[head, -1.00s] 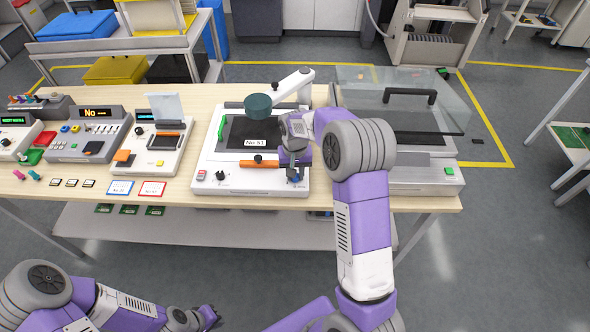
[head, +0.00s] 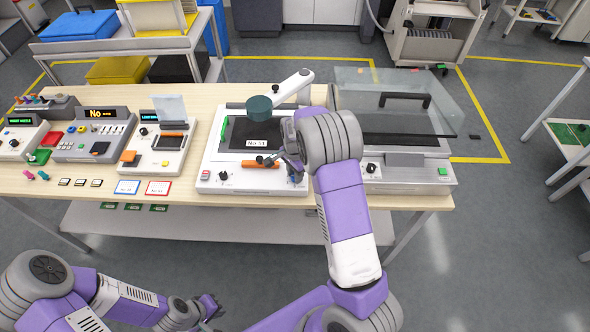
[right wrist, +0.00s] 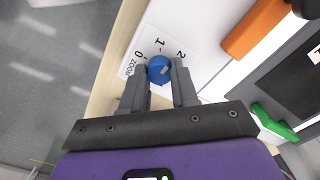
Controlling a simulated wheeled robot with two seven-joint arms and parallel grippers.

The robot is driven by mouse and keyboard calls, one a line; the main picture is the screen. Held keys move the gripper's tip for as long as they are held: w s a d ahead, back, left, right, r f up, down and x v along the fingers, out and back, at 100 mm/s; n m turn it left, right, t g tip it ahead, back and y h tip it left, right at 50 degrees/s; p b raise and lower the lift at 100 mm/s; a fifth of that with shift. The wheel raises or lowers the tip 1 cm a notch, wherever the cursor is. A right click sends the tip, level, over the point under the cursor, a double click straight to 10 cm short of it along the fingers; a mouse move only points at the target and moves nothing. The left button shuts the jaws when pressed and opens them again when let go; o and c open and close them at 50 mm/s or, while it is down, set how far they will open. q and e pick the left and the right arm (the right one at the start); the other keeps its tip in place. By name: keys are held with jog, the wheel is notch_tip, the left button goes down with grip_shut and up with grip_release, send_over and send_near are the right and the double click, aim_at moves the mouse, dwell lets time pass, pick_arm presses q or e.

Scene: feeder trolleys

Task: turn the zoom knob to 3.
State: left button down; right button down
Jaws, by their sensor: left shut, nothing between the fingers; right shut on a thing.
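The blue zoom knob (right wrist: 159,69) sits on a white plate with the printed word ZOOM and the figures 0, 1 and 2 around it in the right wrist view. A short pale mark shows on the knob, but I cannot tell surely which figure it faces; no 3 is visible. My right gripper (right wrist: 159,80) is shut on the knob, one finger on each side. In the head view the right gripper (head: 294,172) is at the white machine's (head: 235,187) front right corner, largely covering the knob. My left gripper (head: 213,306) is shut and empty, low before the table.
An orange handle (head: 260,161) and a black knob (head: 223,176) are on the same machine. A round dark green magnifier head (head: 258,108) on a white arm hangs above it. A glass-lidded machine (head: 410,175) stands to the right, close to my right arm.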

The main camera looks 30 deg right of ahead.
jog(key=m+p, duration=0.1)
jog(key=m, duration=0.1)
jog(key=m+p, duration=0.1)
jog(key=m, duration=0.1)
jog(key=shift+r+m+p, duration=0.2)
jog(key=shift+m+p, duration=0.1)
jog(key=shift+p, duration=0.05)
jog(key=m+p, duration=0.2)
jog(key=m, duration=0.2)
jog(key=shift+m+p, duration=0.3)
jog(key=shift+p, duration=0.05)
jog(key=m+p, duration=0.2)
jog(key=m, duration=0.2)
jog(key=shift+p, duration=0.3)
jog(key=shift+f+m+p, duration=0.15)
jog(key=shift+m+p, duration=0.6)
jog(key=shift+m, duration=1.35)
jog(key=c, duration=0.9)
grip_release()
jog(key=shift+o, duration=0.2)
notch_tip(320, 180, up, 8)
jog(key=shift+f+p, duration=0.2)
jog(key=shift+p, duration=0.15)
